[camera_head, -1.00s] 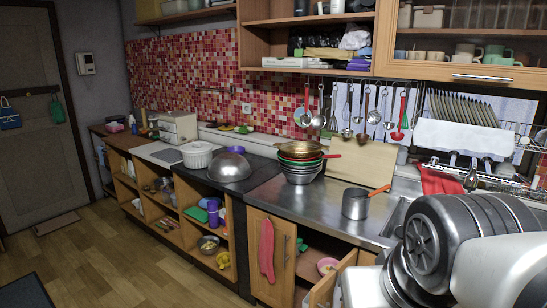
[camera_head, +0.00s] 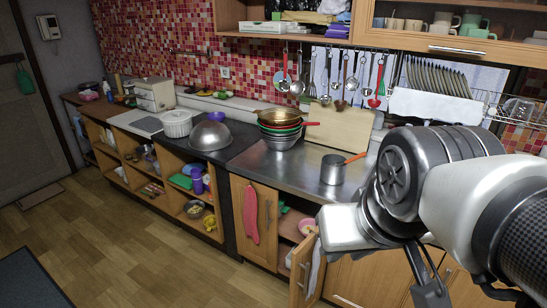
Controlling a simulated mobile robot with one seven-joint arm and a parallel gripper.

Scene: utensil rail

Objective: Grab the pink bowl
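The pink bowl (camera_head: 307,227) sits inside the lower cabinet right of the pink cloth, behind a cabinet door (camera_head: 304,270) that stands open. The door and my arm are close to it in the picture, and only part of the bowl shows. My arm fills the right side of the view. Dark parts of my gripper (camera_head: 432,290) hang at the lower right edge, to the right of the bowl and well apart from it. Its fingertips are cut off or unclear, so I cannot tell how far it is open.
The steel counter above holds stacked bowls and colanders (camera_head: 281,130) and a saucepan (camera_head: 333,168) with an orange handle. Open shelves (camera_head: 180,190) are further left. The wooden floor in front is clear.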

